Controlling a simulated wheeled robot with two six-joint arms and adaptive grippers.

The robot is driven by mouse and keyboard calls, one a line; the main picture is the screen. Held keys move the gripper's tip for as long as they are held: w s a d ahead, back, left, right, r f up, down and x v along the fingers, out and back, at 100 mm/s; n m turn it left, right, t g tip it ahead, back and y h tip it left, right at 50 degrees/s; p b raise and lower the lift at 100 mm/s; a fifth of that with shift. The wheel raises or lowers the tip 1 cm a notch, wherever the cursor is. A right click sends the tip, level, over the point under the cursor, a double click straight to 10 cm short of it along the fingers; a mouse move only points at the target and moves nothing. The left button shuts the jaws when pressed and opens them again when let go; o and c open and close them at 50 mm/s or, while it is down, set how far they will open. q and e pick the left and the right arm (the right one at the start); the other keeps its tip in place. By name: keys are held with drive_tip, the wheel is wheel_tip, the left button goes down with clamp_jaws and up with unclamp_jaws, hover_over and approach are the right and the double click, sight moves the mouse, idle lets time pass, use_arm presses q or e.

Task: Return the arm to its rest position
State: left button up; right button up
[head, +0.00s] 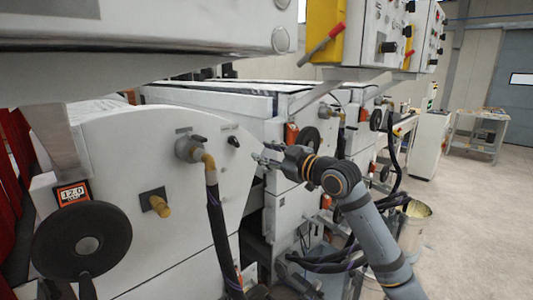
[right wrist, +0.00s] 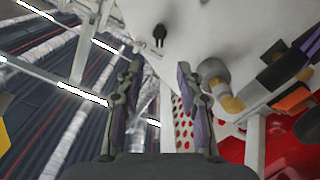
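My right arm (head: 365,225) reaches up from the lower right in the head view. Its gripper (head: 265,158) points left, in front of the white side panel of the roller coater (head: 120,150). In the right wrist view the two fingers of the gripper (right wrist: 160,75) stand apart with nothing held between them. A small black knob (head: 233,141) is on the panel just left of the gripper. It appears apart from the fingers. My left gripper does not show.
A valve (head: 188,147) with a dark hose (head: 220,235), a brass fitting (head: 155,203) and a black handwheel (head: 82,240) stick out from the panel. A control box (head: 385,35) hangs above. A bucket (head: 414,225) stands right of my arm. Open floor (head: 470,240) lies at right.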

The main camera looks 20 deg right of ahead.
idle(0.4)
